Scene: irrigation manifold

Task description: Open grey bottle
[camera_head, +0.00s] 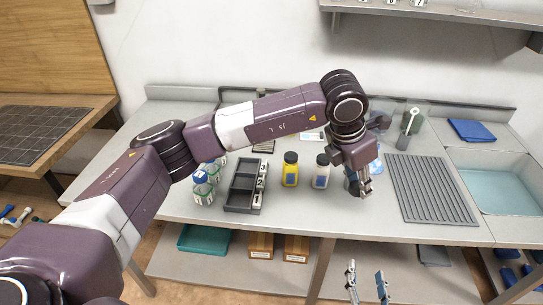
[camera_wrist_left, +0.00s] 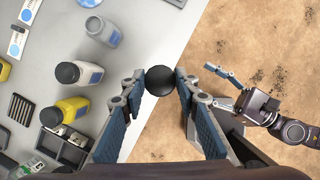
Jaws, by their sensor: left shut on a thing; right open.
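My left gripper (camera_head: 364,188) is near the table's front edge, right of the bottles. In the left wrist view its fingers (camera_wrist_left: 160,82) are shut on a round black thing (camera_wrist_left: 161,80) that looks like a bottle cap. I cannot tell whether a bottle is under it. A pale grey-white bottle (camera_head: 321,174) with a dark cap stands on the table, also in the wrist view (camera_wrist_left: 84,74). Another pale bottle with a blue label (camera_wrist_left: 99,32) stands beyond it; the gripper partly hides that area in the head view. My right gripper (camera_head: 367,284) is open and empty, low before the table.
A yellow bottle (camera_head: 290,171) stands left of the pale one. A dark divided tray (camera_head: 240,186) and blue-capped bottles (camera_head: 202,188) are further left. A ribbed grey mat (camera_head: 432,190) and a sink (camera_head: 499,183) lie to the right.

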